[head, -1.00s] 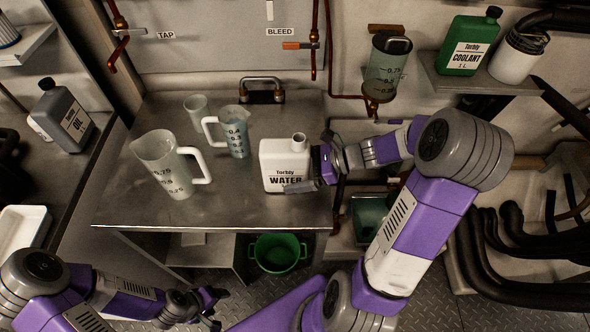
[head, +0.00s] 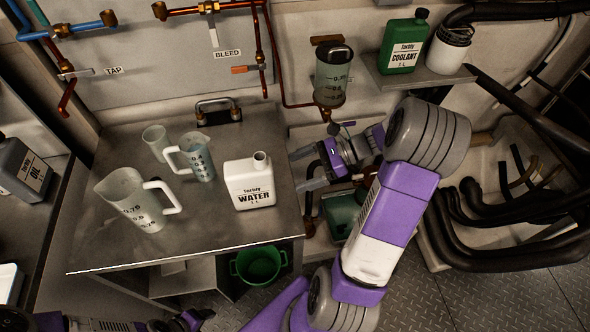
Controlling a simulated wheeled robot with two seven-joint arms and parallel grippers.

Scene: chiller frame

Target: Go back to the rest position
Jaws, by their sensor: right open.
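My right gripper (head: 308,168) is open and empty, just to the right of the white water jug (head: 249,190) and apart from it. The jug stands upright and uncapped on the steel bench (head: 215,232). My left gripper (head: 197,318) is low at the bottom edge of the head view, below the bench. Only part of it shows, and its jaws cannot be made out.
A large measuring jug (head: 133,207), a smaller one (head: 197,160) and a cup (head: 156,142) stand on the bench. A green bucket (head: 257,266) is below. A green coolant bottle (head: 404,46) stands on a shelf. Black hoses (head: 480,255) fill the right side.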

